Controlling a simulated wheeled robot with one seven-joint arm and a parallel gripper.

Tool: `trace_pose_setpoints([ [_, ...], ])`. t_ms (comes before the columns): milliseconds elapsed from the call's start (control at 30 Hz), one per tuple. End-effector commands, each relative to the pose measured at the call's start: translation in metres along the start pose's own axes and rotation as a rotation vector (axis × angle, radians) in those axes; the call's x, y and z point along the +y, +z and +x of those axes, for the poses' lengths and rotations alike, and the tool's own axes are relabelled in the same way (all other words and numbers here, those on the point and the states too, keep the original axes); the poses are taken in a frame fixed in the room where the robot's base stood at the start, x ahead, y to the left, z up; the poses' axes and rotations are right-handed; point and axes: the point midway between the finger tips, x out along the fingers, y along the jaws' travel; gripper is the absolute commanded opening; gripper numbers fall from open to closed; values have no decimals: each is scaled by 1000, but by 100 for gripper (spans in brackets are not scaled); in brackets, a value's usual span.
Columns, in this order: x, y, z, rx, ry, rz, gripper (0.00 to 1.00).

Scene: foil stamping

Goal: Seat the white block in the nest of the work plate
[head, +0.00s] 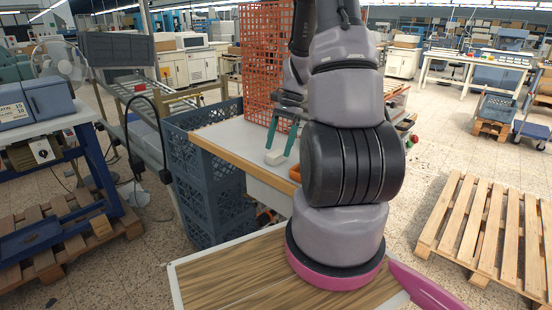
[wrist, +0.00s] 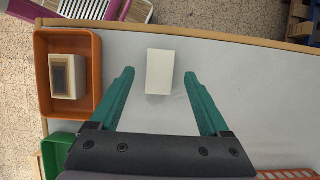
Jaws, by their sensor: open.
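The white block (wrist: 160,72) lies on the pale table top (wrist: 245,85). My gripper (wrist: 159,73) has two green fingers set wide apart, one on each side of the block. In the wrist view, gaps show between the block and both fingers, so it is not gripped. In the head view, the block (head: 275,157) shows by the fingertips of my gripper (head: 276,152). How high the fingertips are above the table is hard to tell.
A red mesh rack (head: 262,50) stands at the table's back. The wooden table edge (wrist: 230,37) runs beyond the block.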

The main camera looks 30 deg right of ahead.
Motion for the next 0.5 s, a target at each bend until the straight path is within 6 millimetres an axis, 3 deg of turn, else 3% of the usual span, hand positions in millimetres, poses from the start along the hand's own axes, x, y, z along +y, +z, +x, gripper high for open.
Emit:
trace_pose_setpoints([
  [133, 0, 0, 16, 0, 0, 0, 80],
  [367, 0, 0, 18, 2, -1, -1, 80],
  [400, 0, 0, 18, 2, -1, -1, 76],
  [500, 0, 0, 18, 2, -1, -1, 38],
])
